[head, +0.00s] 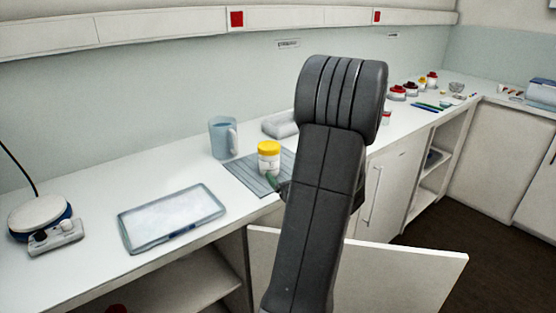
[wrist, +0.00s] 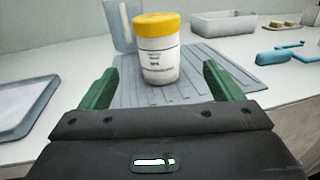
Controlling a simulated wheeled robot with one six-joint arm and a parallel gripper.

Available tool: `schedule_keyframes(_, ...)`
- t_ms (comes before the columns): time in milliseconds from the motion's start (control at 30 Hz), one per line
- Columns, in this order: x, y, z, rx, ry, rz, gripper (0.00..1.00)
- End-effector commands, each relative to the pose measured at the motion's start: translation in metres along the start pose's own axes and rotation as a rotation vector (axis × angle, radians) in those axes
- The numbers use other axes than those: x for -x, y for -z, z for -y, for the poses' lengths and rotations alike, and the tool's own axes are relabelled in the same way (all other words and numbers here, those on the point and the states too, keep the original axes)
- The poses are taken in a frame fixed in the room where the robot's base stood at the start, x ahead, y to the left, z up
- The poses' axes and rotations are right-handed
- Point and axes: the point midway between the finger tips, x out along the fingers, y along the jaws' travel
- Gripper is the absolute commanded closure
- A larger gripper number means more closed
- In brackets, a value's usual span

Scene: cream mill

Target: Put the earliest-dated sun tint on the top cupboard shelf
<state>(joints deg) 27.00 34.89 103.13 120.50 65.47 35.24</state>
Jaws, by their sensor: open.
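A white jar with a yellow lid (head: 268,158) stands upright on a grey ribbed mat (head: 243,172) on the counter. In the wrist view the jar (wrist: 157,55) is straight ahead, between and just beyond the green fingertips of my gripper (wrist: 160,78); its label's print is too small to read. My gripper is open and empty. Several jars with red, dark and yellow lids (head: 411,89) stand far along the counter; their labels cannot be read. An open cupboard shelf (head: 180,285) shows below the counter, with something red (head: 117,309) at the bottom edge.
A blue-grey jug (head: 222,138) stands behind the mat, and a grey tray (head: 280,125) lies right of it. A glass-like tray (head: 171,217) and a round device (head: 40,216) are at the left. An open cupboard door (head: 400,275) juts out low.

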Motion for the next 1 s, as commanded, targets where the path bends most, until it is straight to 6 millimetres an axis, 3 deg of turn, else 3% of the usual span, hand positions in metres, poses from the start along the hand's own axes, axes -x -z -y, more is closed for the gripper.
schedule_keyframes(100,-0.026,-0.001,-0.002,0.0,-0.005,0.0,0.14)
schedule_keyframes(300,-0.059,-0.001,-0.001,0.001,-0.003,0.0,0.14)
schedule_keyframes(533,-0.075,-0.001,-0.001,0.0,-0.002,0.0,0.14)
schedule_keyframes(800,-0.114,-0.001,-0.002,0.001,-0.002,0.0,0.14)
schedule_keyframes(1000,-0.121,0.001,-0.002,0.0,-0.001,0.0,0.14)
